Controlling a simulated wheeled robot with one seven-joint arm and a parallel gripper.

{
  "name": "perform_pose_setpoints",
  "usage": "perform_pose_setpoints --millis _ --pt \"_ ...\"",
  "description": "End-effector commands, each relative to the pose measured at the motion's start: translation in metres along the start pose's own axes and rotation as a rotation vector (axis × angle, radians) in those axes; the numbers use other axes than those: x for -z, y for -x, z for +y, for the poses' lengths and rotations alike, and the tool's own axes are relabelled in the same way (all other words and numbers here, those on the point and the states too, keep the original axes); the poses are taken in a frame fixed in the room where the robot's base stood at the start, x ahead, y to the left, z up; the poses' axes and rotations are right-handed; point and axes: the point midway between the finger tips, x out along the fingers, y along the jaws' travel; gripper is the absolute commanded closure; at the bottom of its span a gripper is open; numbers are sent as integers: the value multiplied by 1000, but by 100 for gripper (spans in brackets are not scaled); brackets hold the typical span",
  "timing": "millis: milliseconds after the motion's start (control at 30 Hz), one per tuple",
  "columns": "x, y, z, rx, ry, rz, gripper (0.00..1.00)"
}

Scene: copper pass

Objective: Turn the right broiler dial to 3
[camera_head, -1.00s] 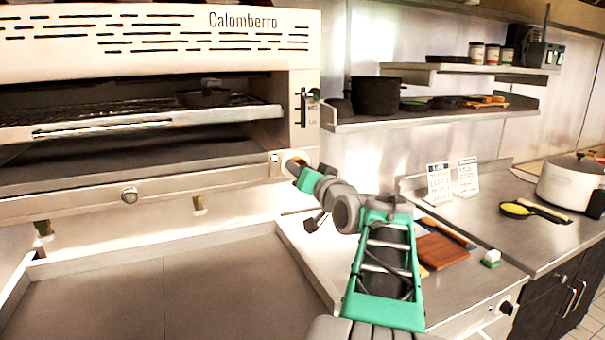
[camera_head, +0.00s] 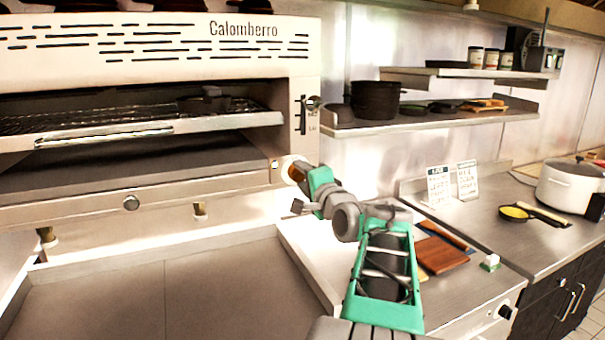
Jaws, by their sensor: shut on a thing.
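The broiler (camera_head: 160,50), labelled Calomberro, fills the left of the head view. Its right dial (camera_head: 289,167) is at the lower right corner of the broiler's front, with its pale rim showing. My gripper (camera_head: 297,173) is at this dial, shut on it. The fingertips and the dial face are mostly hidden by the gripper and wrist, so I cannot read the dial's setting. My green and grey arm reaches up to it from the bottom right.
A dark pan (camera_head: 203,103) rests on the broiler rack. A wall shelf (camera_head: 430,122) with a black pot (camera_head: 376,101) is right of the broiler. The counter (camera_head: 480,215) holds signs, a wooden board (camera_head: 440,254) and a white pot (camera_head: 572,184). The lower left surface is clear.

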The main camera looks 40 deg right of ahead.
Motion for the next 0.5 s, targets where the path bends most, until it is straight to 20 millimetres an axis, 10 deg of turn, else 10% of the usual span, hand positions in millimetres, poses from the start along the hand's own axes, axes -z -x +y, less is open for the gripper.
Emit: perform_pose_setpoints --millis 500 --pt "1 0 -4 -1 -490 1 97"
